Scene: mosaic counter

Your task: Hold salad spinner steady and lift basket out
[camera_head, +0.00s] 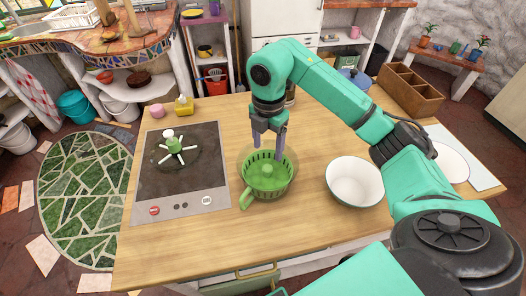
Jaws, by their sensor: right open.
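The salad spinner's green slotted basket (267,185) stands upright on the wooden counter, right of the cooktop. A clear, faint outer bowl shows around it, and a green handle (246,199) sticks out at the front left. What seems to be the spinner's lid (174,146), clear with a green and white hub, lies on the cooktop. My right gripper (269,153) points down over the basket from behind, open, with its fingers apart at the basket's back rim. I cannot tell whether a finger touches the rim. My left gripper is not in view.
A white bowl (355,182) stands right of the spinner, near my right arm. The black cooktop (150,187) lies to the left. A yellow item (184,105), a pink cup (157,111) and a wooden divided box (409,91) sit farther back. The counter's front strip is clear.

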